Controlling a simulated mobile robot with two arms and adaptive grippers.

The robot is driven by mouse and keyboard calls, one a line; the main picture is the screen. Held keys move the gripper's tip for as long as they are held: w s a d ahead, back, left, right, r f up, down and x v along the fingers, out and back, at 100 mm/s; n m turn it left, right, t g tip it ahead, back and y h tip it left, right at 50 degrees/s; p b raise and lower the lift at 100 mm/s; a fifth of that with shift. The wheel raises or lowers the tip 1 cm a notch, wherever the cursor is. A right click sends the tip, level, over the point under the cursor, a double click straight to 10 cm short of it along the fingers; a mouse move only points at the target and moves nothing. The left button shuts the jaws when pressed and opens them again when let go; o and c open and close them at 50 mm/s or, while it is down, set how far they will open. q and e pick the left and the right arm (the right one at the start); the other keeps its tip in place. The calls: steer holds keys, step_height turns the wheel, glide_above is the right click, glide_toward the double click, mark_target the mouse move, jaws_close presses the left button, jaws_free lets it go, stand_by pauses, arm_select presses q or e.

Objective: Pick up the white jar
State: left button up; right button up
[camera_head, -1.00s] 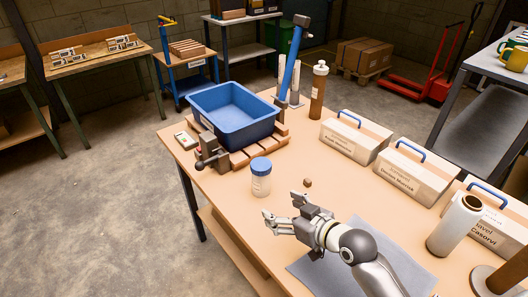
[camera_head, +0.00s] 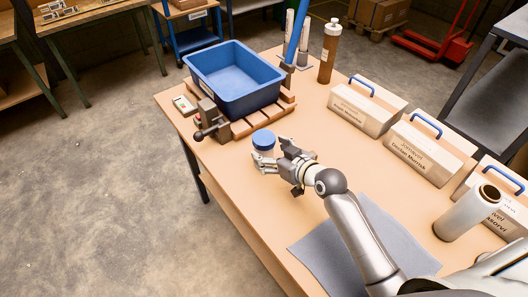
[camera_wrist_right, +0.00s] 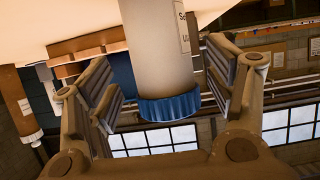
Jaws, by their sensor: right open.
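The white jar with a blue lid (camera_head: 264,139) stands upright on the wooden table, in front of the blue bin. The open fingers of the right gripper (camera_wrist_right: 160,90) stand on either side of the jar, with a gap visible at each side. My left gripper is not in view.
A blue bin (camera_head: 232,78) sits on a wooden slatted base behind the jar, beside a dark clamp (camera_head: 212,122). A brown bottle (camera_head: 329,52) stands at the back. A grey mat (camera_head: 330,245) lies under my right arm.

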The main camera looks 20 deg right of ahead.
steer(key=shift+x, duration=1.2)
steer(key=shift+w+a+f, duration=0.15)
steer(key=shift+w+a, duration=0.15)
steer(key=shift+w, duration=0.2)
steer(key=c, duration=0.5)
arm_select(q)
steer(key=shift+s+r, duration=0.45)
arm_select(e)
steer(key=c, duration=0.6)
